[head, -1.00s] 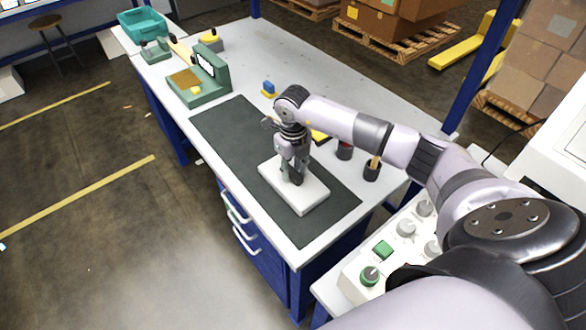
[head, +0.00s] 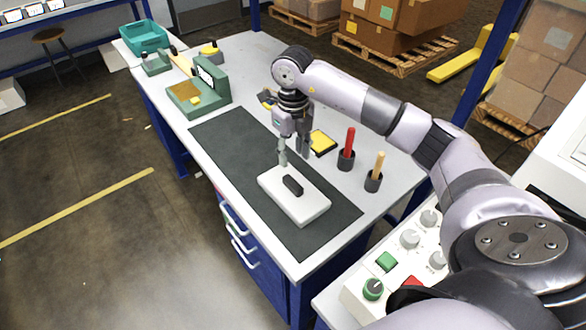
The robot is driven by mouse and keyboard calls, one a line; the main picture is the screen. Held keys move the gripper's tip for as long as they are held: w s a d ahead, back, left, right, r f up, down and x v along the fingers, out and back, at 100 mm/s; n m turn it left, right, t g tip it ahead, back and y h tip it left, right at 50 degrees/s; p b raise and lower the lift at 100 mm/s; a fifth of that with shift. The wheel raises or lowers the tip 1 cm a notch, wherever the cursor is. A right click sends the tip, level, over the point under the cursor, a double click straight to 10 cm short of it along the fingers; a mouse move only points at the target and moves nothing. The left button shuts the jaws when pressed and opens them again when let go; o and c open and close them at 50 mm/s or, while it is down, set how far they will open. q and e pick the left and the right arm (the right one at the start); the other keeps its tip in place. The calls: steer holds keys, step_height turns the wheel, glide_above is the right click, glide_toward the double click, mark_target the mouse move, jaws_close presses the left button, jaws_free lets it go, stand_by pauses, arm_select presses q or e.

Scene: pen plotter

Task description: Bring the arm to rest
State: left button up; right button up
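My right arm reaches in from the right over the workbench (head: 240,60). My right gripper (head: 293,158) points down, open and empty, with its two fingers apart. It hangs just behind and above a white block (head: 305,208) with a black grip (head: 292,185) on top. The block lies on the dark mat (head: 225,140), and the grip stands free of the fingers. My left gripper is not in view.
Right of my gripper are a yellow pad (head: 322,142), a red-handled tool (head: 349,142) and a wooden-handled tool (head: 378,163) in dark holders. A control panel (head: 400,255) is at the front right. A green device (head: 205,88) and teal bin (head: 143,36) stand further back.

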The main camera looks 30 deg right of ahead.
steer(key=shift+r, duration=0.9)
